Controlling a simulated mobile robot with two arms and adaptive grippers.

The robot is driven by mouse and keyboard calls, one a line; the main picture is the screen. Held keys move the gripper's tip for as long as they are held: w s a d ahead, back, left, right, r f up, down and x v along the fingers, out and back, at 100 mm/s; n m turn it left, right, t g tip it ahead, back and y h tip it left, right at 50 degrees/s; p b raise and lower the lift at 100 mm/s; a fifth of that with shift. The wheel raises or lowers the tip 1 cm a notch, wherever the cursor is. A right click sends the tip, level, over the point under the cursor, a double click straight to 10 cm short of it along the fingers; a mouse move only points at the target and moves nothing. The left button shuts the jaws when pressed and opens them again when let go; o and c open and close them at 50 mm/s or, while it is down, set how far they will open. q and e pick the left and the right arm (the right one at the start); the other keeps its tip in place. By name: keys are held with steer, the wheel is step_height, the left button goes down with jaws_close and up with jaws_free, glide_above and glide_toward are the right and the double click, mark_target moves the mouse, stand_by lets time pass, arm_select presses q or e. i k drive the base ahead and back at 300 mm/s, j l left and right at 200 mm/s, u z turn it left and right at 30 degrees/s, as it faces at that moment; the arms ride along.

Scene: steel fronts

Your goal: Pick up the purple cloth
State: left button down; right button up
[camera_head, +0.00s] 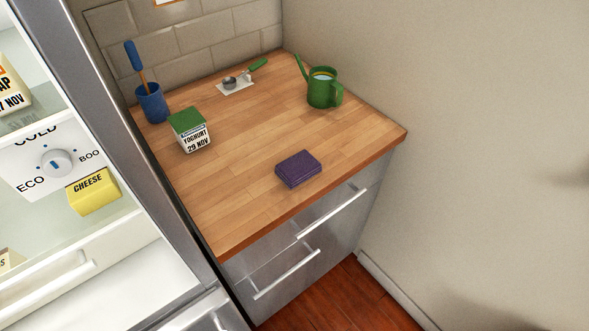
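The purple cloth (298,169) is a small, dark, thick rectangular block, apparently folded. It lies on the wooden countertop (240,214), near the front edge and right of the middle. Its top and front sides are in plain view and nothing covers it. Neither of my grippers shows in the head view.
On the counter stand a yoghurt carton (191,131), a blue cup (152,104) with a blue-handled tool, a green watering can (323,88) and a green-handled scoop (244,75). An open fridge (75,190) borders the left, a wall the right. Drawer handles (287,273) protrude below.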

mark_target(296, 169)
steer(key=k+l+u, duration=0.15)
steer(key=l+u, duration=0.25)
steer(key=k+l+u, duration=0.2)
steer(key=l+u, duration=0.2)
steer(key=k+l+u, duration=0.2)
steer(key=u, duration=0.2)
steer(key=l, duration=0.1)
